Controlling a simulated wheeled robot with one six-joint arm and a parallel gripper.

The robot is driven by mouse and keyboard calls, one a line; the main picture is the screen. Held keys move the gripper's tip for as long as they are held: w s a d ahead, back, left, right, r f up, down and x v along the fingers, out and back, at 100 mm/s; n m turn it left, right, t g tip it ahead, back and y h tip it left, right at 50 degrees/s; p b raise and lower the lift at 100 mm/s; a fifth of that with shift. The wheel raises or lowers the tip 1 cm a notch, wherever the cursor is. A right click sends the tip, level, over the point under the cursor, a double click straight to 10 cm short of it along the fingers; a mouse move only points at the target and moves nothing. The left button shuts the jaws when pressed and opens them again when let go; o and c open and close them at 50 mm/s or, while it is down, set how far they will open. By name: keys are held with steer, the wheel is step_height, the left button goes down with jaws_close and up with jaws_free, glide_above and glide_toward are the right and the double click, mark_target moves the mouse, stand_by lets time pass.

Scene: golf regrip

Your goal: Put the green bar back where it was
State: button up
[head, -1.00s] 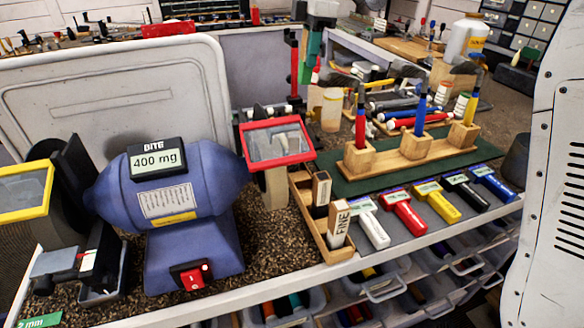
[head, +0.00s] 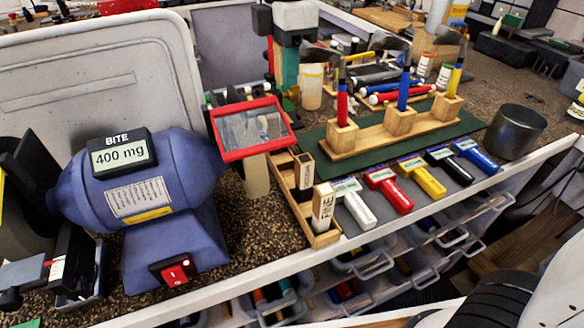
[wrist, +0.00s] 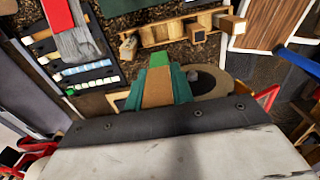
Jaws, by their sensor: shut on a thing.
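In the wrist view my gripper (wrist: 156,92) is shut, with its teal fingers on either side of a tan-sided bar with a green end, the green bar (wrist: 159,60). The bar points away from the wrist. A narrow wooden tray (wrist: 160,37) lies beyond the bar, apart from it. In the head view this wooden tray (head: 299,212) stands at the bench's front edge. It holds a dark-labelled block (head: 304,176) and a block marked FINE (head: 323,208).
A blue grinder (head: 150,185) and a red-framed screen (head: 251,130) stand left of the tray. Several coloured handles (head: 388,188) lie to its right, before a wooden club stand (head: 400,124). A dark metal cup (head: 515,131) stands at the right. Drawers (head: 380,262) hang below.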

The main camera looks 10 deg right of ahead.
mark_target(291, 108)
step_height(291, 108, down, 17)
steer(key=shift+d+f, duration=0.1)
steer(key=o, duration=0.9)
steer(key=shift+o, duration=0.2)
steer(key=r, duration=0.7)
steer(key=shift+d+r, duration=0.3)
steer(key=shift+r, duration=0.05)
steer(key=s+d+r+m+t, duration=0.1)
steer(key=s+d+m, duration=1.8)
steer(key=d+m, duration=0.2)
steer(key=shift+s+r, duration=0.2)
steer(key=shift+r, duration=0.05)
